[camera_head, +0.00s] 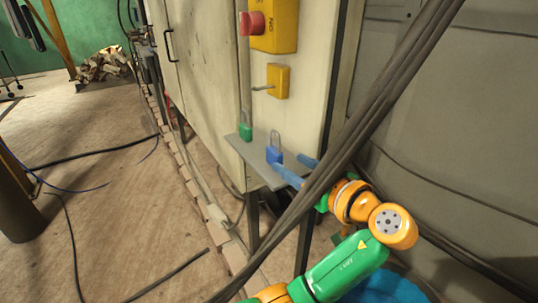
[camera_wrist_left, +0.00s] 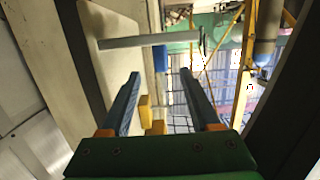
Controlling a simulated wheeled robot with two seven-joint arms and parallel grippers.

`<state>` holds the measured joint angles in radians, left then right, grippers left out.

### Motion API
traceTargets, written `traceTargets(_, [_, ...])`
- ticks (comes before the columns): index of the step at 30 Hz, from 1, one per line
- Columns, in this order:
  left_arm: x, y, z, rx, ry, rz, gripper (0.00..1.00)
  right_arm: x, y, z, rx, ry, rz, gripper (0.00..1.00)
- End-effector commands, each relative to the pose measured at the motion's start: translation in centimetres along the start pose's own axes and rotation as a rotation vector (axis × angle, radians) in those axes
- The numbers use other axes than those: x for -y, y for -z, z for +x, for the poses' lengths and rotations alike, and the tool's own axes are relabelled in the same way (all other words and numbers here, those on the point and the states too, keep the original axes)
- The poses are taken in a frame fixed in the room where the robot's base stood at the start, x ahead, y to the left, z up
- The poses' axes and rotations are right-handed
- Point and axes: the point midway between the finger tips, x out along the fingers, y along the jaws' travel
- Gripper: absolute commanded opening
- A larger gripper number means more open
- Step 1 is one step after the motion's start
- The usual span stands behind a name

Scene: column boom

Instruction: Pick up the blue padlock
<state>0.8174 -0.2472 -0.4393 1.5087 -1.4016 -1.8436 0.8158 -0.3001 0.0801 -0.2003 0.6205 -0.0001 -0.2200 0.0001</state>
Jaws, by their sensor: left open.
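The blue padlock (camera_head: 274,156) stands upright on a small grey shelf (camera_head: 257,165) fixed to a cream cabinet, its grey shackle on top. My left gripper (camera_head: 287,162) is just to the right of the padlock, blue fingers pointing at it. In the left wrist view the gripper (camera_wrist_left: 160,74) is open and empty. The blue padlock (camera_wrist_left: 160,58) shows beyond the gap between the fingertips, against the edge-on shelf (camera_wrist_left: 135,41). I cannot tell how far the fingertips are from it. My right gripper is not in view.
A green padlock (camera_head: 245,132) stands on the same shelf, left of the blue one. A yellow box with a red button (camera_head: 256,23) and a yellow switch (camera_head: 278,81) are on the cabinet above.

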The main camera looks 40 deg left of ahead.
Motion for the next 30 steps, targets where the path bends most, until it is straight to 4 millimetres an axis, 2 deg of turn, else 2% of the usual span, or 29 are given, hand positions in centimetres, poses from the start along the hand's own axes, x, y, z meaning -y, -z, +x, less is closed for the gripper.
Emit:
traceTargets(5, [0.2, 0.3, 1.5, -0.002, 0.007, -0.007, 0.62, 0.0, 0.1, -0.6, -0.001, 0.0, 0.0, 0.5])
traceTargets(10, [0.2, 0.9, 4.7, -0.004, 0.008, -0.005, 0.62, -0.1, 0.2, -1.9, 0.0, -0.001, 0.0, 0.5])
traceTargets(13, [0.2, 0.6, 6.4, -0.002, 0.006, -0.005, 0.62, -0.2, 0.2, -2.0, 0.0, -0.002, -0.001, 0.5])
traceTargets(16, [0.1, 0.4, 7.1, 0.0, 0.003, -0.006, 0.62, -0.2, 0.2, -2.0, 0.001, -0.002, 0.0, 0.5])
traceTargets(21, [0.1, 0.3, 7.1, 0.0, 0.002, -0.006, 0.62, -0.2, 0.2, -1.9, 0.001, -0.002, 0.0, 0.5])
traceTargets(28, [0.1, 0.3, 7.0, 0.0, 0.002, -0.006, 0.0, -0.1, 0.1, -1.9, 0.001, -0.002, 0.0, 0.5])
traceTargets(30, [0.1, 0.3, 7.0, 0.0, 0.002, -0.006, 0.0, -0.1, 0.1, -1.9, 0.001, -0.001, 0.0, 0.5])
